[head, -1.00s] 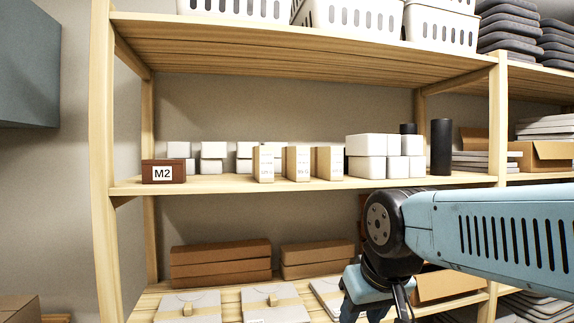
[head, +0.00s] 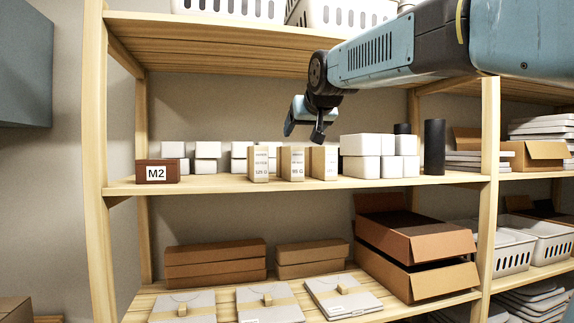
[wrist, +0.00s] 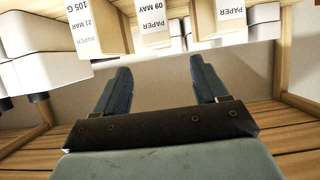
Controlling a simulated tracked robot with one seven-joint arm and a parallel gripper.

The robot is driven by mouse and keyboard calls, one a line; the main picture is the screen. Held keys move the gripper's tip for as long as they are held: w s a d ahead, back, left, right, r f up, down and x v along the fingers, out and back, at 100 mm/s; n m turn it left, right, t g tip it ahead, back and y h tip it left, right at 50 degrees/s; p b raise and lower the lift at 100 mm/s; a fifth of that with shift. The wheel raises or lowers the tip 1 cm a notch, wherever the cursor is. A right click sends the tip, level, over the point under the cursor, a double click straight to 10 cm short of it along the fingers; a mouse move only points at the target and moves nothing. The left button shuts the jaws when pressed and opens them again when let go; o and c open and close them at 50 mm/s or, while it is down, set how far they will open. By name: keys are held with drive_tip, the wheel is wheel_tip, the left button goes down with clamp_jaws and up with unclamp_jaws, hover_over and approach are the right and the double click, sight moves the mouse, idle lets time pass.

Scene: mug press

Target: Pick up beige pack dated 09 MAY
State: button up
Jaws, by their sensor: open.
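Three beige packs stand upright in a row on the middle shelf. The middle pack (head: 292,163) carries an inverted "09 MAY" label in the wrist view, where the pack (wrist: 153,30) is at the top centre. The pack reading "21 MAR" (wrist: 90,25) is left of it there and is the right pack (head: 324,161) in the head view. The third pack (head: 260,163) shows "PAPER" in the wrist view (wrist: 229,18); its date is out of view. My gripper (head: 304,134) is open and empty, its fingers (wrist: 160,68) apart, just above the packs in the head view.
White boxes (head: 361,154) and a black cylinder (head: 434,147) stand right of the packs. More white boxes (head: 208,157) are behind and left. A brown M2 sign (head: 157,172) is at the shelf's left. The upper shelf (head: 230,45) overhangs.

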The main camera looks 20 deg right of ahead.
drive_tip(key=w+r, duration=0.1)
hover_over(289, 159)
drive_tip(key=w+d, duration=0.2)
wheel_tip(289, 159, down, 3)
drive_tip(key=shift+s+a+r+t, duration=0.1)
drive_tip(key=shift+s+r+t, duration=0.1)
drive_tip(key=shift+t, duration=0.1)
drive_tip(key=shift+f+x, duration=0.2)
drive_tip(key=shift+x, duration=2.55)
drive_tip(key=shift+s, duration=0.15)
drive_tip(key=shift+c, duration=0.2)
clamp_jaws()
